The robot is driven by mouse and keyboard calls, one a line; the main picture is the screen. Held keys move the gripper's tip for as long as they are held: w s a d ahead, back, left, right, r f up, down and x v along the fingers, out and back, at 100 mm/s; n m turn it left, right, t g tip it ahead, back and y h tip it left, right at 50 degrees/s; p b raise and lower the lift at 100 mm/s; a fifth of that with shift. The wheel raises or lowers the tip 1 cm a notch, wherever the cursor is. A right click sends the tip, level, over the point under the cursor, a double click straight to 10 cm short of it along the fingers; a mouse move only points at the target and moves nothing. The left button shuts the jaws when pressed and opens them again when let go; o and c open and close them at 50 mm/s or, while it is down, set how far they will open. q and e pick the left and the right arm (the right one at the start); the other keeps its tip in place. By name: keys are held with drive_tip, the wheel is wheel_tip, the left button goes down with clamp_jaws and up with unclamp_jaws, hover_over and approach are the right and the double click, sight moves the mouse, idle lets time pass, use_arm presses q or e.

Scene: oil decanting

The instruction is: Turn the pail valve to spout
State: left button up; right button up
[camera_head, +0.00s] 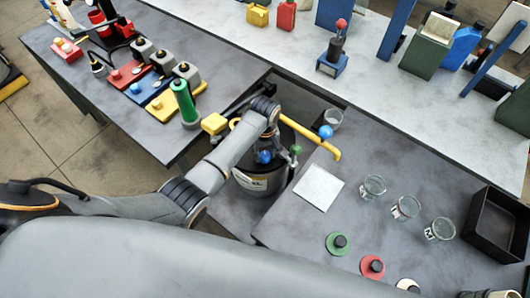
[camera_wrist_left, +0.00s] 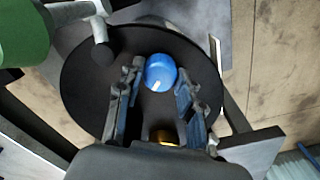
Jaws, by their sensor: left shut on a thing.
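The pail (camera_head: 262,182) is a grey drum with a label, standing in the gap between the tables, partly hidden by my left arm. A blue round knob (camera_head: 264,156) shows at its top; I take this to be the valve. In the left wrist view the blue knob (camera_wrist_left: 160,72) with a white mark sits over a round black lid (camera_wrist_left: 85,80). My left gripper (camera_wrist_left: 159,82) has a finger on either side of this knob and is shut on it. A yellow spout pipe (camera_head: 312,138) runs from the pail toward the right table. My right gripper is not in view.
A white square pad (camera_head: 318,187) and several glass beakers (camera_head: 373,187) stand on the right table. A black tray (camera_head: 495,222) is at its right. A green bottle (camera_head: 186,104) stands on the left table. A blue ball (camera_head: 326,132) sits by the spout pipe.

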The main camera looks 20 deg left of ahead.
sight(265, 155)
use_arm(q)
drive_tip(key=m, duration=1.3)
idle(0.6)
drive_tip(key=o, duration=1.2)
drive_tip(key=shift+r, duration=0.1)
wheel_tip(265, 155, up, 12)
drive_tip(key=shift+f, duration=0.1)
